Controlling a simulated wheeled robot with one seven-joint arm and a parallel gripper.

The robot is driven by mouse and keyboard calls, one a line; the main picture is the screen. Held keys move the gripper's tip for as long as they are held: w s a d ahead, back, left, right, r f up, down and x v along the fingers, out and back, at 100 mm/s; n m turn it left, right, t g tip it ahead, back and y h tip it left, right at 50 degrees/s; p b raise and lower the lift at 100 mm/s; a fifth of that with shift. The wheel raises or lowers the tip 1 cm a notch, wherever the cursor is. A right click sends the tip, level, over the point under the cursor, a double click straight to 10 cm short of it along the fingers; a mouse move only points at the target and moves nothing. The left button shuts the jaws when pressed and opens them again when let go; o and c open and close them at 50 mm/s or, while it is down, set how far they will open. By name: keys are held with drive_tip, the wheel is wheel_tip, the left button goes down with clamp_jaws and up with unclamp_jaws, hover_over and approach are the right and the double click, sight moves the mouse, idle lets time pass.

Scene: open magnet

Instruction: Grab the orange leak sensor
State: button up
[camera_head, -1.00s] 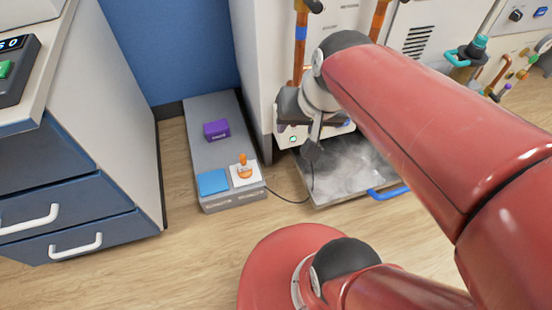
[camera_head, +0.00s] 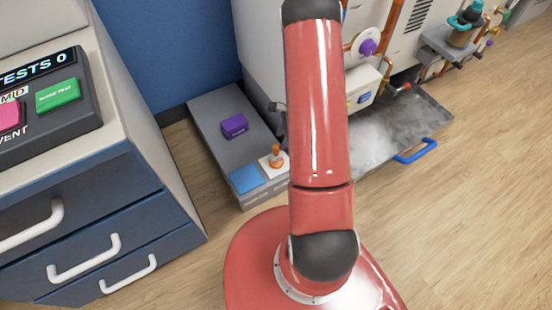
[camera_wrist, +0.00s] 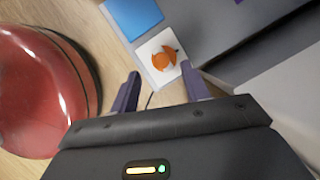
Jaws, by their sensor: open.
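The orange leak sensor (camera_head: 277,157) stands on a white square pad (camera_head: 272,172) at the front right of a low grey platform (camera_head: 205,113). It also shows in the wrist view as an orange shape (camera_wrist: 164,59) on the white pad. My gripper (camera_wrist: 158,82) is open in the wrist view, its two dark fingers apart and empty. The sensor appears just beyond the fingertips; the exact gap in depth cannot be told. In the head view my arm hides the gripper.
A blue square (camera_head: 248,178) lies beside the white pad, and a purple block (camera_head: 234,126) sits farther back. A blue drawer cabinet (camera_head: 95,220) stands left. An open tray with a blue handle (camera_head: 416,152) lies right, near the machine. A dark cable runs near the pad.

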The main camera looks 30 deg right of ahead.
sight(276, 151)
drive_tip(key=x, duration=0.6)
drive_tip(key=d+x, duration=0.1)
drive_tip(key=x, duration=0.1)
drive_tip(key=shift+f, duration=0.6)
clamp_jaws()
